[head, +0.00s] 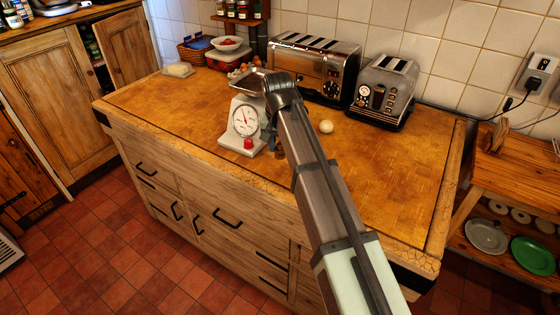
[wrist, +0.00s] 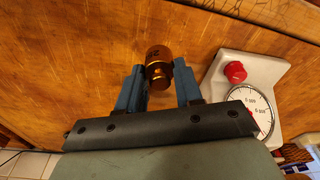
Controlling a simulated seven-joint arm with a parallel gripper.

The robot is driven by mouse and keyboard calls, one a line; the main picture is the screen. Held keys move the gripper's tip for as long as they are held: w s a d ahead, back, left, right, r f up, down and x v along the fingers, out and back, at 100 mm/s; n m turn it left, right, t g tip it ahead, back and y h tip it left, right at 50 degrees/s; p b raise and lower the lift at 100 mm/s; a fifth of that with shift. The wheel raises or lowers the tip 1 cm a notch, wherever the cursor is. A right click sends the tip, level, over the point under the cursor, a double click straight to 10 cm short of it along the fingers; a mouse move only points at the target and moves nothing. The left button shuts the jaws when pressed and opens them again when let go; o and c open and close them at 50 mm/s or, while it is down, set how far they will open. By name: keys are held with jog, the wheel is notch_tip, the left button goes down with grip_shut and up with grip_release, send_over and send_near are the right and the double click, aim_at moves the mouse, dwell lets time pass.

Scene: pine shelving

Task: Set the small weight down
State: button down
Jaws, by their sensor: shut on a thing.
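The small weight (wrist: 158,62) is a copper-coloured cylinder with a narrower knob and dark markings. In the wrist view it sits between the blue fingers of my gripper (wrist: 159,84), which is shut on it. The wooden counter top (wrist: 75,50) lies behind it; I cannot tell whether the weight touches it. In the head view my gripper (head: 275,143) is just right of the white kitchen scale (head: 240,137), mostly hidden by my arm. The scale also shows in the wrist view (wrist: 215,76), close to the right finger, with its red knob and dial.
Two toasters (head: 312,68) (head: 384,92) stand along the back wall. A butter dish (head: 178,70) is at the far left. The counter's left part and right front are clear.

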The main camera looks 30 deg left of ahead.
jog(key=shift+f, duration=2.9)
jog(key=shift+f, duration=0.1)
jog(key=c, duration=0.7)
grip_release()
jog(key=shift+c, duration=0.2)
notch_tip(320, 180, up, 12)
jog(key=s, duration=0.1)
jog(key=shift+s+d, duration=0.35)
